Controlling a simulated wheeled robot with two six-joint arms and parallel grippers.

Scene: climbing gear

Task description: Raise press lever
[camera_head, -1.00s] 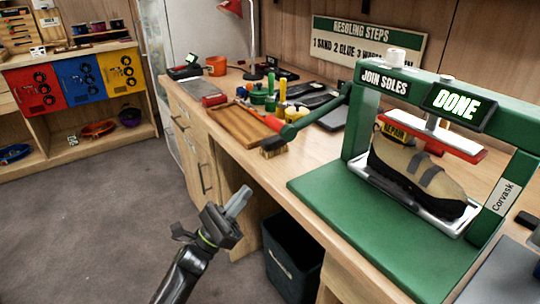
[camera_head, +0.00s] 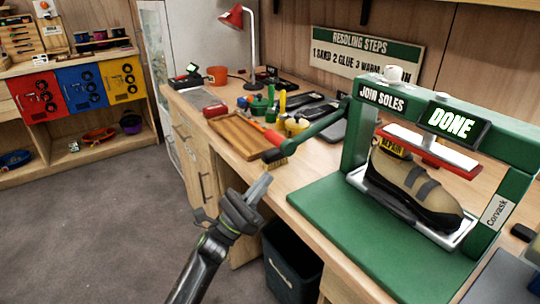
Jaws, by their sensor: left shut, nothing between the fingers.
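The green sole press (camera_head: 356,140) stands on the bench at the right, with a sign reading JOIN SOLES and a display (camera_head: 452,121) reading DONE. Its dark green lever (camera_head: 322,123) slopes down to the left from the frame, its dark end low over the bench. A tan and black shoe (camera_head: 405,182) sits in the press under a red-edged plate (camera_head: 440,158). My left gripper (camera_head: 261,186) is shut and empty, below and a little left of the lever's end, apart from it in the picture. My right gripper is out of view.
A brush (camera_head: 283,163) lies by the lever's end. A wooden tray (camera_head: 238,138), coloured bottles (camera_head: 260,104) and a red lamp (camera_head: 233,17) stand behind on the bench. A dark bin (camera_head: 290,262) is below the bench front. Open floor lies at the left.

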